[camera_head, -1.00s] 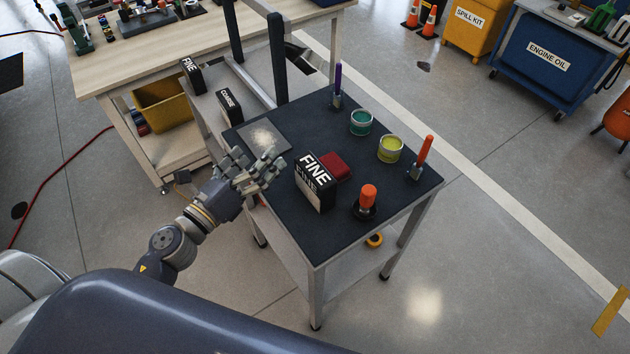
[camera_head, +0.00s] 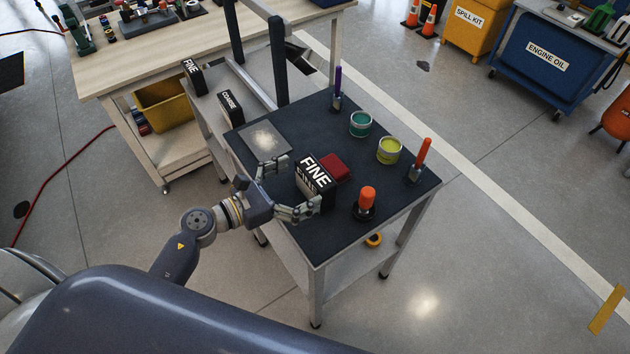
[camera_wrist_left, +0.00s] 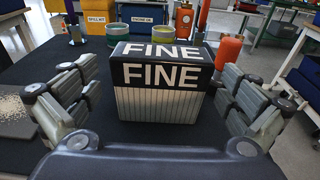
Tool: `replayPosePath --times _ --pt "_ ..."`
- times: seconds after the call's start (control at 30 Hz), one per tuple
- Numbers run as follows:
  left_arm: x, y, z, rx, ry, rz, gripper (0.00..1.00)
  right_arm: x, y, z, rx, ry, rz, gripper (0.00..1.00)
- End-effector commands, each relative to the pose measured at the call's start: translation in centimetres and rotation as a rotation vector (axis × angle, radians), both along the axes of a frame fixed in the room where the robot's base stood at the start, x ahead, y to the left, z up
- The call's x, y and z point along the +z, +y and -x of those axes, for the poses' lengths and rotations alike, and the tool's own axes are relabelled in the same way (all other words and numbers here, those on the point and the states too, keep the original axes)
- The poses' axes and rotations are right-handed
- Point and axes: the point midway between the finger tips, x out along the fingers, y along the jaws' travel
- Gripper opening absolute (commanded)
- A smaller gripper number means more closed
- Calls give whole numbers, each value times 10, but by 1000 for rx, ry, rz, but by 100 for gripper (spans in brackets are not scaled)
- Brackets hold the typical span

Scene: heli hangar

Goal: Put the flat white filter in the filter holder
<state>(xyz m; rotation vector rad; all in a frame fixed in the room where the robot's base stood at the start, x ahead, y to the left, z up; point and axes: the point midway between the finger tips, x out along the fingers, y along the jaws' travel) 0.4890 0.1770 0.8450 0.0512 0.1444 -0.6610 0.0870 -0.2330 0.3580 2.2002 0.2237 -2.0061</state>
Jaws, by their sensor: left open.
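A block (camera_head: 316,178) with a black top band marked FINE and a pale ribbed side stands on the dark table (camera_head: 330,235). It fills the middle of the left wrist view (camera_wrist_left: 160,100). My left gripper (camera_head: 291,189) is open, its fingers spread either side of the block's near end, apparently not touching it. Both fingers flank the block in the left wrist view (camera_wrist_left: 158,92). No flat white sheet or labelled filter holder can be made out for certain.
A red block (camera_head: 334,166) sits just behind the FINE block. An orange-handled tool (camera_head: 367,199), a yellow tin (camera_head: 390,150), a teal tin (camera_head: 361,124) and upright tools stand around. Another FINE block (camera_head: 192,77) and a COARSE block (camera_head: 230,105) are on a grey stand behind.

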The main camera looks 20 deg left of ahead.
Motion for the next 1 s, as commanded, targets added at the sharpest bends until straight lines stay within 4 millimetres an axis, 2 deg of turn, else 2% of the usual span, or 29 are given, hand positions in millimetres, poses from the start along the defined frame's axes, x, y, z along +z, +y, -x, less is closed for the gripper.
replayPosePath --times 0.23,0.57,0.73,0.83,0.87,1.0 --pt "-7 -23 -26 0 -1 4 100 12 -3 0 -1 0 3 100" --pt "-10 -27 -31 -1 0 2 100 12 -4 -1 -1 0 5 100" --pt "-10 -27 -31 -1 0 2 61 12 -4 -1 -1 0 5 100" --pt "-9 -27 -31 0 -2 3 61 12 -4 -1 -1 0 5 100" --pt "-9 -27 -31 0 -2 3 57 12 -4 -1 -1 0 5 100" --pt "-9 -27 -31 0 -2 3 57 12 -4 -1 -1 0 5 100"
